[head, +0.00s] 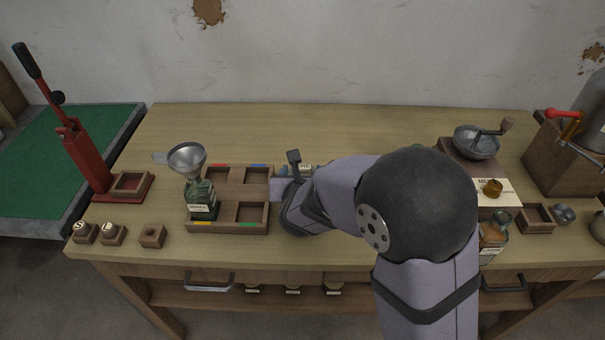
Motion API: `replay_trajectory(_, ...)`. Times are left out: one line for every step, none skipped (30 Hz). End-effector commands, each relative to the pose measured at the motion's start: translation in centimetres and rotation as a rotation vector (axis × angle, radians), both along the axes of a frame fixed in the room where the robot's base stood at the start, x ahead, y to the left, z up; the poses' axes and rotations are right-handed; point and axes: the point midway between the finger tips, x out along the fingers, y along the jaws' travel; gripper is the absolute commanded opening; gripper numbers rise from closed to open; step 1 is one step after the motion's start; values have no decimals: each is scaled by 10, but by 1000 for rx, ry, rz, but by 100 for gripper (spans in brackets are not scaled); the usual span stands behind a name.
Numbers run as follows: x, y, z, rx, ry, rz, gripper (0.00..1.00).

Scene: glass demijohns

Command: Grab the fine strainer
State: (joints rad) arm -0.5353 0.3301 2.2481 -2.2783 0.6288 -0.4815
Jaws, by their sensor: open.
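I cannot surely tell which piece is the fine strainer. A metal funnel-shaped bowl (187,157) sits over a dark green labelled bottle (202,199) at the left, with a pale flat tab to its left. The bottle stands on the left part of a wooden compartment tray (228,228). My gripper (277,188) is at the tray's right edge, open, to the right of the bottle and apart from it. I see nothing held, though my own arm hides part of the view.
A red lever press (82,155) stands at the far left, with small wooden blocks (152,236) in front. At the right are a grinder (476,142), a bottle (491,238), a small metal bowl (563,214) and a wooden box (562,160). The table's back (330,130) is clear.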

Motion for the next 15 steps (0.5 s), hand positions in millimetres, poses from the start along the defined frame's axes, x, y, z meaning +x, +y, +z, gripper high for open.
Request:
replay_trajectory(6,-1,-2,-1,2,-2,57)
replay_trajectory(9,-1,-4,-1,2,-2,57)
replay_trajectory(13,0,-6,0,2,-2,57)
replay_trajectory(15,0,-8,-1,1,-2,57)
replay_trajectory(18,0,-9,0,1,-1,57)
replay_trajectory(20,0,-11,0,2,-1,57)
replay_trajectory(22,0,-11,0,1,-1,57)
replay_trajectory(23,0,-12,0,1,-1,57)
replay_trajectory(25,0,-12,1,0,-2,57)
replay_trajectory(25,0,-13,1,0,-2,57)
replay_trajectory(26,0,-13,1,0,-2,57)
replay_trajectory(26,0,-13,2,0,-1,57)
replay_trajectory(26,0,-13,1,0,0,57)
replay_trajectory(26,0,-13,1,0,0,57)
replay_trajectory(26,0,-13,1,0,0,57)
